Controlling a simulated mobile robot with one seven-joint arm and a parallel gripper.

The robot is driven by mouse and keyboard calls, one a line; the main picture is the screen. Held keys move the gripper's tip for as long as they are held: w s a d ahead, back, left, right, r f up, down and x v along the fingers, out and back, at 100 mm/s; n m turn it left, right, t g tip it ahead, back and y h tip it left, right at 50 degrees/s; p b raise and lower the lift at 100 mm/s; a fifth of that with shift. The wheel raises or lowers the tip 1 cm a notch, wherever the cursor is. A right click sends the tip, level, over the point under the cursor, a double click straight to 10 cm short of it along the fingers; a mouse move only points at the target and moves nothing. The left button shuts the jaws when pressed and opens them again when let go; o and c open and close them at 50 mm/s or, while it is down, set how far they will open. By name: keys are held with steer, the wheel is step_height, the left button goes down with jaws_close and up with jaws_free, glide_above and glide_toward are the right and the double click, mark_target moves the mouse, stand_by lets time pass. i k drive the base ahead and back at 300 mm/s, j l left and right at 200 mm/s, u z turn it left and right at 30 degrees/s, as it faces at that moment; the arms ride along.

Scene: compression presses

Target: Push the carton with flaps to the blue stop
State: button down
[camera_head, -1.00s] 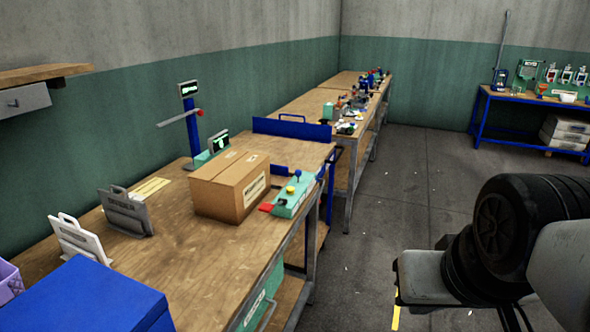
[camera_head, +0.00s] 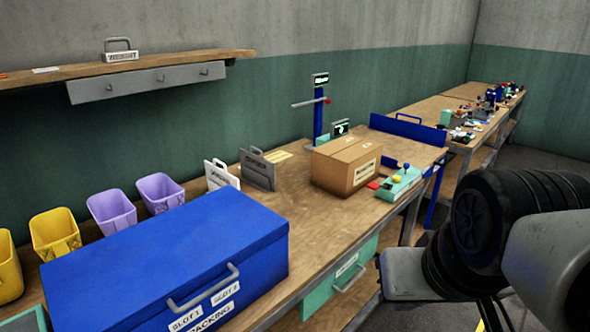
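A brown cardboard carton (camera_head: 338,172) with a white label sits on the wooden workbench (camera_head: 310,215). Its top looks closed, with a seam across it; I cannot make out raised flaps. A blue upright plate with a handle, which looks like the blue stop (camera_head: 408,129), stands behind and to the right of the carton, at the far end of the bench. There is a gap of bare wood between them. Part of my arm shows at the right edge, but my gripper is not in view.
A teal control box (camera_head: 400,184) with buttons sits right of the carton. A large blue case (camera_head: 170,262) fills the near bench. Grey and white plates (camera_head: 258,171) stand behind. A blue post (camera_head: 319,112) rises behind the carton. Yellow and purple bins (camera_head: 112,211) line the wall.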

mark_target(342, 179)
steer(key=u, duration=1.8)
steer(key=k+l+u, duration=0.2)
steer(key=l, duration=3.5)
steer(key=k, duration=0.05)
